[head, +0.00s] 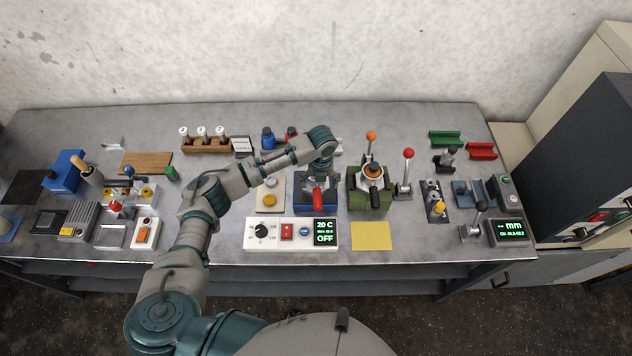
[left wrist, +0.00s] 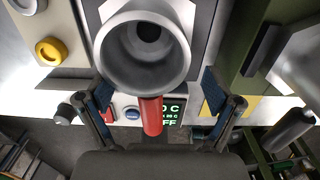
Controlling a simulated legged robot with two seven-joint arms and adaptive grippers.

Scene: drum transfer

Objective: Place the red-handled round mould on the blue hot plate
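The round mould is a grey metal cup in the left wrist view (left wrist: 145,50), with a red handle (left wrist: 152,115) pointing toward my gripper. In the head view the red handle (head: 318,197) shows over the blue hot plate (head: 300,207); the cup itself is mostly hidden under my wrist. The mould appears to sit on the plate's top, though contact is hard to see. My left gripper (head: 322,182) is just above it. In the left wrist view its two fingers (left wrist: 158,98) are spread wide, one on each side of the handle, not touching it. My right gripper is not in view.
A white control box (head: 270,232) with a display reading OFF stands in front of the hot plate. A green block with an orange-knobbed lever (head: 370,200) stands close on the right. A pale plate with a yellow knob (head: 270,192) is on the left. A yellow sheet (head: 370,236) lies in front.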

